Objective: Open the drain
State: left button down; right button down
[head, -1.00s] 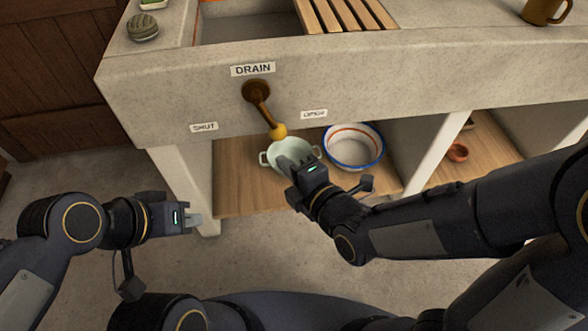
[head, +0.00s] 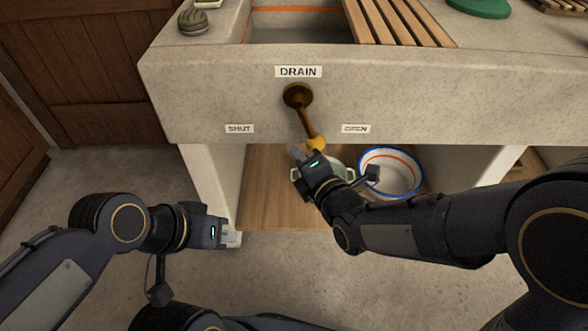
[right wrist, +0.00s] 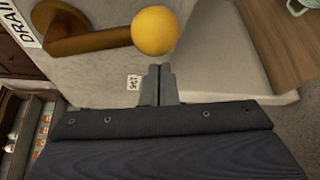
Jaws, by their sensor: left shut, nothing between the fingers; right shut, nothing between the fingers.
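The drain lever (head: 305,118) is a brown arm on a round pivot on the stone sink front, under the DRAIN label (head: 298,72). It hangs down and slightly right, between the SHUT label (head: 239,129) and the OPEN label (head: 355,128). Its yellow ball knob (head: 316,144) also shows large in the right wrist view (right wrist: 154,31). My right gripper (head: 296,152) is shut and empty, just below and left of the knob. In the right wrist view its fingertips (right wrist: 159,68) are close to the ball; contact cannot be told. My left gripper (head: 232,235) is shut and empty, low at left.
Under the sink, a wooden shelf (head: 262,190) holds a blue-rimmed bowl (head: 391,172) and a pale pot (head: 338,170), partly hidden by my right gripper. A white post (head: 213,180) stands left of the shelf. A slatted rack (head: 400,22) lies over the basin.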

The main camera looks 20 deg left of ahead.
jog(key=shift+w+d+r, duration=0.2)
jog(key=shift+w+d, duration=0.1)
jog(key=shift+d, duration=0.25)
jog(key=shift+w+d+r+n+h+p, duration=0.15)
jog(key=shift+d+n+h+p, duration=0.1)
jog(key=shift+d+n+p, duration=0.15)
jog(key=shift+w+d+r+n+h+p, duration=0.1)
jog(key=shift+d+n+h+p, duration=0.2)
jog(key=shift+d+n, duration=0.1)
jog(key=shift+f, duration=0.1)
